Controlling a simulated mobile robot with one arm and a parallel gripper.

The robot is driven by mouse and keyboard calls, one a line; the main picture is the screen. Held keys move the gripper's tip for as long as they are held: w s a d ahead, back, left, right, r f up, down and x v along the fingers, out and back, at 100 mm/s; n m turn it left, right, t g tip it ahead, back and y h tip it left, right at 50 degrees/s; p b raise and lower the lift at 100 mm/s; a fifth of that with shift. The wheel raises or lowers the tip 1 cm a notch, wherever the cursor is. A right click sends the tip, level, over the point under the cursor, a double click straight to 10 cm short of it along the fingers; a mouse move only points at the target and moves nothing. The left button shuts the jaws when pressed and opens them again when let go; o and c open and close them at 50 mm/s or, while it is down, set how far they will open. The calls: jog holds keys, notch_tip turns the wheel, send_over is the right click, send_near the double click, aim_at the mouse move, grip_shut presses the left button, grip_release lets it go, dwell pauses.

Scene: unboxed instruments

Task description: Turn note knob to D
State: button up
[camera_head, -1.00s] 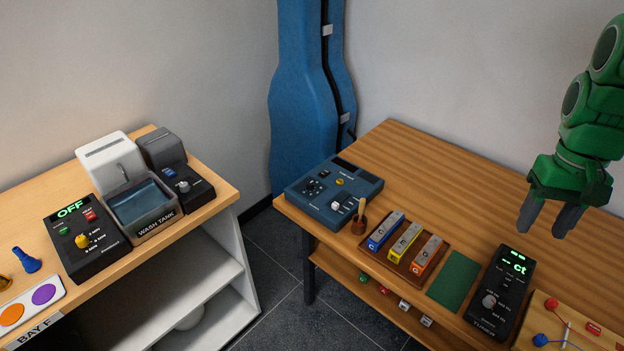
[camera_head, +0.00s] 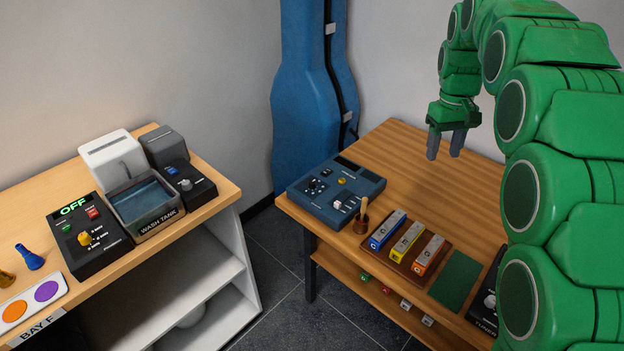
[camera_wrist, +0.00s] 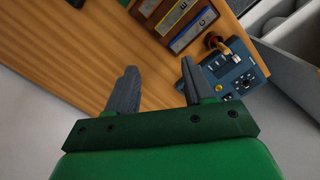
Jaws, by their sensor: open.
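A blue instrument box (camera_head: 365,186) lies at the far left corner of the right-hand wooden table. Its top carries a black dial (camera_head: 313,185), a pale knob (camera_head: 337,204) and a yellow button (camera_head: 342,181). The lettering is too small to read, so I cannot tell which one is the note knob or where it points. My gripper (camera_head: 445,146) is open and empty, above the table and to the right of the box, apart from it. In the wrist view the box (camera_wrist: 232,88) shows beyond the right finger of my gripper (camera_wrist: 158,75), which hides part of it.
A wooden cup with a mallet (camera_head: 361,224) stands beside the box. A brown rack (camera_head: 412,261) of coloured note bars and a green mat (camera_head: 457,278) lie nearer. My arm covers most of the dark tuner. A wash tank (camera_head: 147,207) stands on the left bench. The table's back is clear.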

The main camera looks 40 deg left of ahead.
jog(key=a+f+n, duration=0.2)
jog(key=a+f, duration=0.1)
jog(key=a, duration=0.7)
jog(key=n+y, duration=0.1)
jog(key=n, duration=0.4)
send_over(312, 182)
notch_tip(312, 182, down, 14)
jog(key=shift+w+r, duration=0.1)
jog(key=shift+r, duration=0.15)
jog(key=shift+f, duration=3.95)
grip_shut()
